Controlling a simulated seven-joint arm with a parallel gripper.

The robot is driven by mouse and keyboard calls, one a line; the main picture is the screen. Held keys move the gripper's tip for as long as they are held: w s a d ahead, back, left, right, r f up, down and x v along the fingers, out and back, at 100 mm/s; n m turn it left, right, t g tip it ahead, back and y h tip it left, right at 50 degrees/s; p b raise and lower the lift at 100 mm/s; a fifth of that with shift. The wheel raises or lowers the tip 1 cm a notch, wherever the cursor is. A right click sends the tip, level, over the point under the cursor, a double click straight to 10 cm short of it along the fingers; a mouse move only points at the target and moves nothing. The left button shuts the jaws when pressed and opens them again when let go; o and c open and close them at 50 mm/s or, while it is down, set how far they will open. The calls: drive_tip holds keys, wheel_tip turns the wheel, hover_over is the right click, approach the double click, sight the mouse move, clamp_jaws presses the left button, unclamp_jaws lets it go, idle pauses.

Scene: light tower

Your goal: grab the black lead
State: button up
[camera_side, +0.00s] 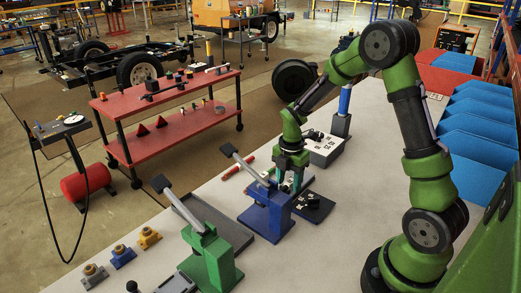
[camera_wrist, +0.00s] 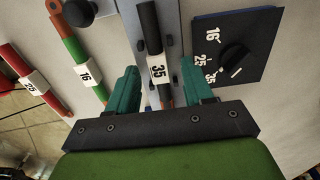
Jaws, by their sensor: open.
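The black lead (camera_wrist: 150,28) is a rod with a white "35" label and a reddish lower end, seen in the wrist view. It lies between the two teal fingers of my gripper (camera_wrist: 159,68), which are apart with a gap on each side of the lead. In the side view my gripper (camera_side: 288,182) points down beside the blue lever device (camera_side: 264,217); the lead cannot be made out there. Whether the fingers reach down around the lead cannot be told.
A green and orange lead (camera_wrist: 72,45) labelled "16" and a red lead (camera_wrist: 12,58) labelled "25" lie to the left. A black dial panel (camera_wrist: 262,52) is on the right.

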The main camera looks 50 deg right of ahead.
drive_tip(key=shift+c, duration=0.3)
clamp_jaws()
drive_tip(key=shift+r, duration=0.1)
